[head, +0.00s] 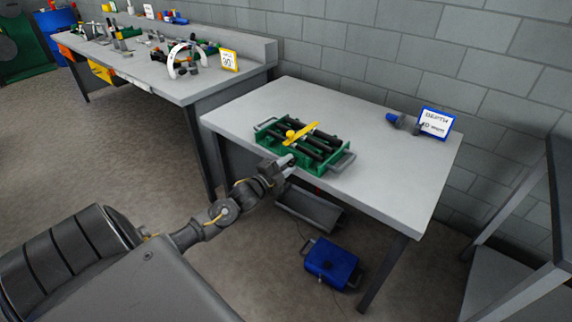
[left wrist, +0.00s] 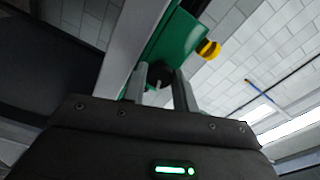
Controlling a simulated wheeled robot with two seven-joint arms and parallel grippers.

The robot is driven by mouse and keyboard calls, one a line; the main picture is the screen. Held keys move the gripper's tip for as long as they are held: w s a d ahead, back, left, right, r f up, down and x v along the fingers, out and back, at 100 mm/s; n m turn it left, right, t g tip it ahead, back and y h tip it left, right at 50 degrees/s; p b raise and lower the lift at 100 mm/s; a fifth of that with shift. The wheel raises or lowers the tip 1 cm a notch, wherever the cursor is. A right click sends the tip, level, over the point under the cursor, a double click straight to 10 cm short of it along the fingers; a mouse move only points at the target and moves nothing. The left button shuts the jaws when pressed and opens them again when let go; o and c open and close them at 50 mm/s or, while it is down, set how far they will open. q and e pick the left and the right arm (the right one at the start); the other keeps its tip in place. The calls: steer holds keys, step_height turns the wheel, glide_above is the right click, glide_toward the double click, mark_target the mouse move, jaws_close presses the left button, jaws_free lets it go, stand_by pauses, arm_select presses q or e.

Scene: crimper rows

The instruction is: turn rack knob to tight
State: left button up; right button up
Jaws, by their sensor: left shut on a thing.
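The green rack (head: 325,167) sits on the grey table, with several black rods lying across it and a yellow bar (head: 302,132) above them. My left gripper (head: 289,161) is at the rack's near left side, low by the table's front edge. In the left wrist view, its two fingers (left wrist: 160,84) are on either side of a dark round knob (left wrist: 159,73) at the rack's green end (left wrist: 178,38), and are shut on it. A yellow rounded part (left wrist: 209,49) sticks out beside the green end. The knob's turn marking cannot be made out. My right gripper is out of view.
A blue-framed sign reading "DEPTH" (head: 435,122) and a blue-and-grey tool (head: 401,122) stand at the table's back right. The table (head: 385,180) is bare right of the rack. A blue case (head: 333,262) lies on the floor below. A cluttered bench (head: 205,88) stands at back left.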

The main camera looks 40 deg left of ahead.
arm_select(q)
steer(key=m, duration=0.2)
steer(key=shift+m, duration=0.7)
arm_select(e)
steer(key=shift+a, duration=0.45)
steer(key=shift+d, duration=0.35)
arm_select(q)
steer(key=o, duration=1)
steer(key=shift+c, duration=0.2)
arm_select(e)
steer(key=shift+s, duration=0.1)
